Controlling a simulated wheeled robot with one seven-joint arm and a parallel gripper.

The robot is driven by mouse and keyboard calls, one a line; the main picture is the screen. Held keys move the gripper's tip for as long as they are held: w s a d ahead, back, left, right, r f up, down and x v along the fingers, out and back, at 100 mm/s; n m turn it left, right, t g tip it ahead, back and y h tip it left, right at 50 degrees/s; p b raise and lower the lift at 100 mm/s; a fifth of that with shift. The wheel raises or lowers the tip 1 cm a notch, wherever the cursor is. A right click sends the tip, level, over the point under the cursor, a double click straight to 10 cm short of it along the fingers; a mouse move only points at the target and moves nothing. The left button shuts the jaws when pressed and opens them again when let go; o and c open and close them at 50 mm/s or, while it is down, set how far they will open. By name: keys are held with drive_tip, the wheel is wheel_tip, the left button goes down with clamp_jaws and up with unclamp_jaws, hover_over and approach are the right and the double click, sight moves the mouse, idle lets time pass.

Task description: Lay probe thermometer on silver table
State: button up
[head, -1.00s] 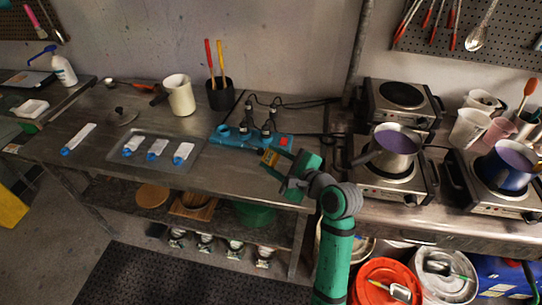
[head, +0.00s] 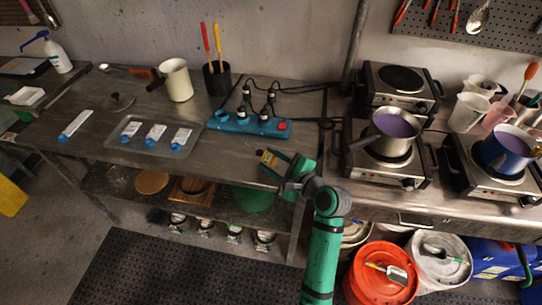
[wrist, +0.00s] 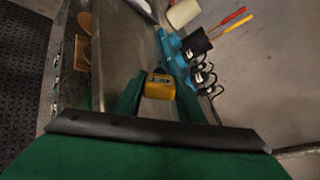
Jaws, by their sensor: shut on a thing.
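The probe thermometer (head: 267,157) shows as a small yellow body with a dark display, between the fingers of my gripper (head: 271,161). It also shows in the wrist view (wrist: 159,87), held between the green fingers. The rest of it, including any probe, is hidden or too small to tell. My gripper is shut on it, over the right part of the silver table (head: 222,165), near the front edge. I cannot tell how high above the surface it is.
A blue power strip (head: 232,124) with plugs lies behind my gripper. A grey tray (head: 195,141) with white packets is to the left. A black pot (head: 217,84) and a cream jug (head: 177,80) stand at the back. Hot plates (head: 387,165) stand to the right. Bare table lies between tray and gripper.

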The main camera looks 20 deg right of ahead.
drive_tip(key=shift+f, duration=0.25)
drive_tip(key=o, duration=1.1)
drive_tip(key=shift+d, duration=0.1)
drive_tip(key=shift+w, duration=0.1)
drive_tip(key=v, duration=1.1)
